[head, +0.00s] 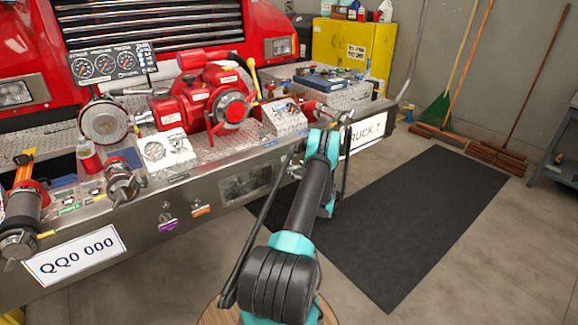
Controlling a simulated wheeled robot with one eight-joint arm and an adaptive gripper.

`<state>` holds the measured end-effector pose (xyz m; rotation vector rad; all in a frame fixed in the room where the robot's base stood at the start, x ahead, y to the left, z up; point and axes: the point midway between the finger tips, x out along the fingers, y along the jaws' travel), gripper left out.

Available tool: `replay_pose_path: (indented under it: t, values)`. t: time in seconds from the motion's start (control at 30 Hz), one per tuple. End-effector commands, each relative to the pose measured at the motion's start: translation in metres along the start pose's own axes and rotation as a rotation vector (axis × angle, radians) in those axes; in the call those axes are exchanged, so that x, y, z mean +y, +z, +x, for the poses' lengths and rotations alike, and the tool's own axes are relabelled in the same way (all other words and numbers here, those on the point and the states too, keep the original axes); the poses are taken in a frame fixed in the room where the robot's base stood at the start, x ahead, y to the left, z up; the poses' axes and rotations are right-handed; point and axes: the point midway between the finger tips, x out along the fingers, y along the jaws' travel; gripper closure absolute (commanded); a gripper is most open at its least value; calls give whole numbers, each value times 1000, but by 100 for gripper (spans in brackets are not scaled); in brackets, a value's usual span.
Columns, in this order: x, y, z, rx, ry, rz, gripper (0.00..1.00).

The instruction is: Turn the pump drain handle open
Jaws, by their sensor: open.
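The red bumper pump (208,98) sits on the diamond-plate bumper of the fire truck. Below it on the steel bumper front are small pull handles, one above a purple label (167,226) and one above an orange label (201,210). The labels are too small to read, so I cannot tell which handle is the pump drain. My arm reaches forward to the right part of the bumper front. My arm hides part of the bumper front there.
Hose fittings (122,182) and a gauge box (168,151) crowd the bumper top. A yellow cabinet (353,48), brooms (500,158) and a bench (562,150) stand at the back and right. The dark floor mat (420,225) is clear.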

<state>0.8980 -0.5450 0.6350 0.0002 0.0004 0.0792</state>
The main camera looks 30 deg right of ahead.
Motion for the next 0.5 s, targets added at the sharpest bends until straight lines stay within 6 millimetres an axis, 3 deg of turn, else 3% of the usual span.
replay_pose_path:
  t: [0.27,0.5]
  values:
    - [-1,0,-1,0,-1,0,24]
    - [0,0,-1,0,-1,0,53]
